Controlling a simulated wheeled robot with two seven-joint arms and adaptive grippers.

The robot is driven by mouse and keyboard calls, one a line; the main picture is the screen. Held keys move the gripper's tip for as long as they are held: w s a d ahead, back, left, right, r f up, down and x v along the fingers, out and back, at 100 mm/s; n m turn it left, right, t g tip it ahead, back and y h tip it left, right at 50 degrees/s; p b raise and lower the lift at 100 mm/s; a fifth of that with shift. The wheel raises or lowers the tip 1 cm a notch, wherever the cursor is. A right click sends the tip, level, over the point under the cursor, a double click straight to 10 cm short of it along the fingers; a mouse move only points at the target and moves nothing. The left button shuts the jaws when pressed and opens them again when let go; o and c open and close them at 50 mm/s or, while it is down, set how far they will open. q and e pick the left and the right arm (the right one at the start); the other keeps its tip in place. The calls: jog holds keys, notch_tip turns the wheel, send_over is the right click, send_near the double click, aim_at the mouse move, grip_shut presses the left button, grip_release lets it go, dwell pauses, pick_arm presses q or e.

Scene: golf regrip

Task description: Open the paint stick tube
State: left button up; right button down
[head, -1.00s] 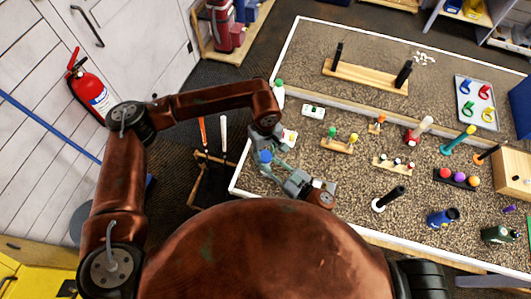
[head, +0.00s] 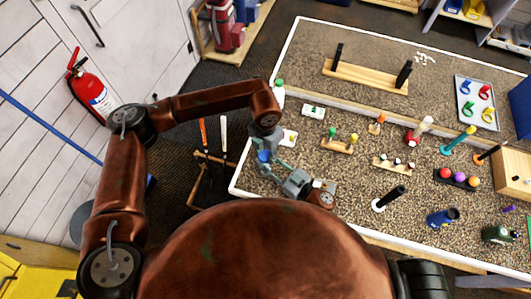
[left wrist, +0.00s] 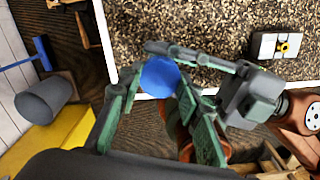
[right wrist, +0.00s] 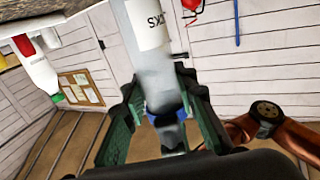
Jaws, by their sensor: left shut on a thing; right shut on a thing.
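A paint stick tube (right wrist: 148,28), pale grey with a white label and dark lettering, shows in the right wrist view. My right gripper (right wrist: 162,105) is shut around it, and a little blue shows near its lower part. A round blue end (left wrist: 160,77) shows in the left wrist view between the fingers of my left gripper (left wrist: 160,100). The same blue piece (head: 264,156) is small in the head view, where my left gripper (head: 266,148) and right gripper (head: 282,172) meet near the table's left edge. The fingers hide much of the tube, and the joint between cap and body is not clear.
A green-capped bottle (head: 279,92) and a wooden stand with knobs (head: 338,144) are further off.

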aim_at(266, 155)
pick_arm(q)
jog(key=n, duration=0.4)
jog(key=shift+d, duration=0.1)
jog(key=n, duration=1.3)
jog(key=shift+n, duration=0.3)
jog(key=shift+r, duration=0.3)
jog(key=shift+r, duration=0.9)
jog(key=shift+r, duration=0.1)
jog(key=shift+r, duration=1.9)
pick_arm(e)
jog(key=c, duration=1.5)
grip_release()
